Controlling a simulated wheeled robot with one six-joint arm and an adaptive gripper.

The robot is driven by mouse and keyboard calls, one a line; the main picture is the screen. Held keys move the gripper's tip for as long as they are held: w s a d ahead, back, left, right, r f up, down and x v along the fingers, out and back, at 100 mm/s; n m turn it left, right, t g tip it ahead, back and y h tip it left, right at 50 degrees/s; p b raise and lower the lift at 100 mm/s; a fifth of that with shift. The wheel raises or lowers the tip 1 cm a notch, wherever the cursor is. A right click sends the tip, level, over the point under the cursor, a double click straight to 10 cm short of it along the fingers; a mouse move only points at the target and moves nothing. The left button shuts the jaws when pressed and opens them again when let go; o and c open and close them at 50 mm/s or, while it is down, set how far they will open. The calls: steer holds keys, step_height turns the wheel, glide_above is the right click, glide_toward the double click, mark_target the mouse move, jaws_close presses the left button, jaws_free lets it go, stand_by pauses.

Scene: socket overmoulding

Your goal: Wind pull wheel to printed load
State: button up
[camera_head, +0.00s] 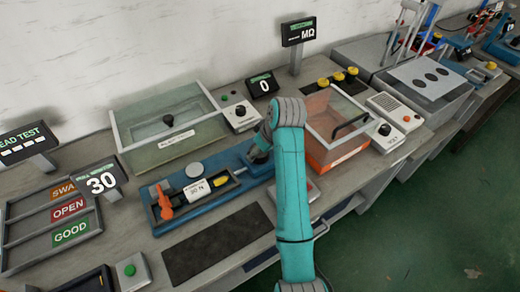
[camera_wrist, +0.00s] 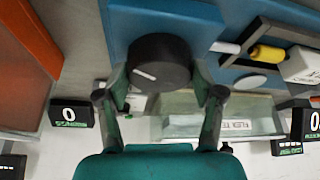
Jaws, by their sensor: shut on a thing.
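My gripper (camera_wrist: 162,90) is shut on the dark round pull wheel (camera_wrist: 160,62), with one finger on each side. The wheel has a pale mark on its face. It sits at the right end of the blue pull fixture (camera_head: 162,228), where my arm largely hides it in the head view. A white printed card (camera_head: 197,190) stands on the fixture and seems to read 30, though its small print is unclear. A display (camera_head: 102,182) left of the fixture reads 30. An orange clamp (camera_head: 163,203) and a yellow part (camera_head: 221,181) are on the fixture.
A glass-walled tank (camera_head: 168,140) stands behind the fixture, beside a display (camera_head: 263,85) reading 0. An orange, clear-lidded box (camera_head: 333,150) is close on the right. A dark mat (camera_head: 218,243) lies in front. A sorting rack (camera_head: 50,228) is at left.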

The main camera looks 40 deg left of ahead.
mark_target(265, 163)
steer(key=shift+s+f+m+t+h, duration=0.1)
steer(key=shift+m+t+h, duration=0.25)
steer(key=shift+m, duration=0.85)
steer(key=o, duration=1.2)
steer(key=v, duration=0.7)
steer(key=shift+d+r, duration=0.2)
steer(key=shift+r, duration=0.05)
